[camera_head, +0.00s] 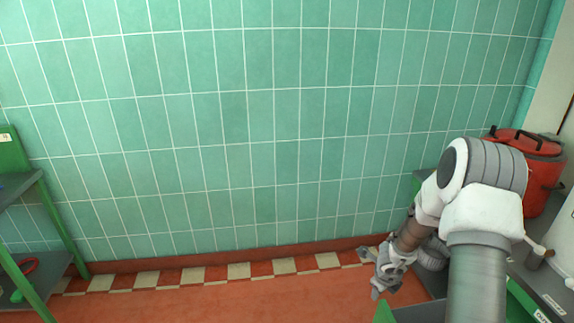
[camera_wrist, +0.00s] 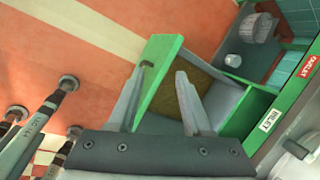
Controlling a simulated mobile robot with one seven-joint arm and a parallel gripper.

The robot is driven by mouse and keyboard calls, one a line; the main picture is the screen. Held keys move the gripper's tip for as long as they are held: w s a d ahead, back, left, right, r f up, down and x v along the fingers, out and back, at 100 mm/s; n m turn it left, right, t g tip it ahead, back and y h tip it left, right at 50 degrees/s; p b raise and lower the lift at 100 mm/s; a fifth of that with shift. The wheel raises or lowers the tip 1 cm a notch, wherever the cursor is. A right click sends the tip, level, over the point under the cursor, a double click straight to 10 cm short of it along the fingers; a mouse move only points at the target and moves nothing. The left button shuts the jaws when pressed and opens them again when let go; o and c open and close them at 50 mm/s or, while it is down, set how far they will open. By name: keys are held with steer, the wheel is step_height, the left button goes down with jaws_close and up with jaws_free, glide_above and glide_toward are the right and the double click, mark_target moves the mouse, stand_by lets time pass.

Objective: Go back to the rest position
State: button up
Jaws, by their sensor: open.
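My gripper (camera_head: 386,283) shows at the lower right of the head view, low at the end of my bent arm, beside the green-framed bench. In the wrist view my gripper (camera_wrist: 161,76) has its two grey fingers spread apart with nothing between them. Beyond the fingers is a green frame edge (camera_wrist: 162,62) with a brownish surface behind it. The fingers overlap this frame in the picture, and I cannot tell how far away it is.
A red pot (camera_head: 541,177) stands on the right bench behind my arm. A green rack (camera_head: 25,287) with grey shelves is at the left, a red item (camera_head: 28,266) on its lower shelf. The red floor (camera_head: 230,302) between is clear. Several dark rods (camera_wrist: 42,128) with round feet appear left in the wrist view.

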steer(key=w+a+r+n+t+y, duration=0.1)
steer(key=w+a+r+n, duration=0.2)
steer(key=r, duration=0.5)
steer(key=a+r+n+t+y, duration=0.1)
steer(key=a+r+n+t, duration=0.1)
steer(key=a+r+n, duration=0.45)
steer(key=s+a+r+n+y, duration=0.1)
steer(key=s+a+r+n, duration=0.15)
steer(key=r, duration=0.35)
steer(key=s+a+r+n+y, duration=0.1)
steer(key=s+r+n, duration=0.15)
steer(key=r, duration=0.35)
steer(key=s+a+r+n, duration=0.4)
steer(key=s+r+n, duration=0.4)
steer(key=s, duration=0.4)
steer(key=s+d+r+n+h, duration=0.25)
steer(key=s+n, duration=0.45)
steer(key=s, duration=0.6)
step_height(320, 180, up, 18)
steer(key=g+p, duration=0.1)
steer(key=p, duration=1.6)
steer(key=shift+d+f+p, duration=0.2)
steer(key=shift+d+p, duration=0.05)
steer(key=shift+p, duration=0.1)
steer(key=shift+w+d+m, duration=0.1)
steer(key=shift+d+m, duration=0.05)
steer(key=shift+m, duration=0.1)
